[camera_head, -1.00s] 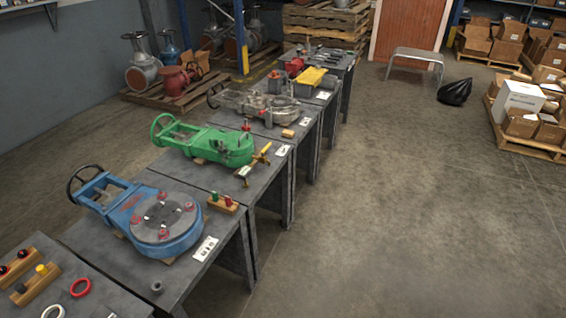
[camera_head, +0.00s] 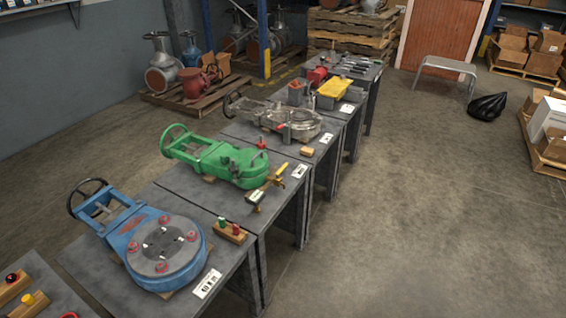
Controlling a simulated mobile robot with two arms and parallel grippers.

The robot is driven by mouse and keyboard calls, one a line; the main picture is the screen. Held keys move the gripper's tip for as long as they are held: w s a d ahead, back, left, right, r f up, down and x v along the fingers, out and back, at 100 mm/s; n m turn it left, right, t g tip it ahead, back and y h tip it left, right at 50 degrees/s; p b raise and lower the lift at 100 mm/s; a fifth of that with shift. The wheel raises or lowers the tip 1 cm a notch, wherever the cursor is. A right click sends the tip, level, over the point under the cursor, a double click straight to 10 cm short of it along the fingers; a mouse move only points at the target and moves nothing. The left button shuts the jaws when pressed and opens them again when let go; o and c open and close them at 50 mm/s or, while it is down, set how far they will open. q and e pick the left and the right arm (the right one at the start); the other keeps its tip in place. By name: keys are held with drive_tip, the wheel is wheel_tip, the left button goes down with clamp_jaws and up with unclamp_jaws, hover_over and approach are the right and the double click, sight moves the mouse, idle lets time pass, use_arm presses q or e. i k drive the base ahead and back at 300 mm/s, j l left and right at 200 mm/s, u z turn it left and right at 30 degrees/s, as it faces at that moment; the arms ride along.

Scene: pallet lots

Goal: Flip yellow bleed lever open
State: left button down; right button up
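A small yellow lever (camera_head: 281,172) sits at the right end of a brass fitting (camera_head: 266,187) on the bench, beside the green valve (camera_head: 215,158). The lever looks tilted up from the fitting; its exact setting is too small to tell. A dark piece with a white label sits at the fitting's near end. The green valve has a green handwheel at its left. Neither of my grippers is in view.
A row of grey benches (camera_head: 185,192) runs from lower left to the back. A blue valve (camera_head: 150,240) stands nearer, a grey metal valve (camera_head: 280,117) farther. A wooden block with red and green knobs (camera_head: 230,232) lies near the edge.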

sight(285, 165)
drive_tip(key=i+z, duration=0.35)
drive_tip(key=i, duration=0.15)
drive_tip(key=i+j+z, duration=0.15)
drive_tip(key=i+z, duration=0.2)
drive_tip(key=i, duration=0.15)
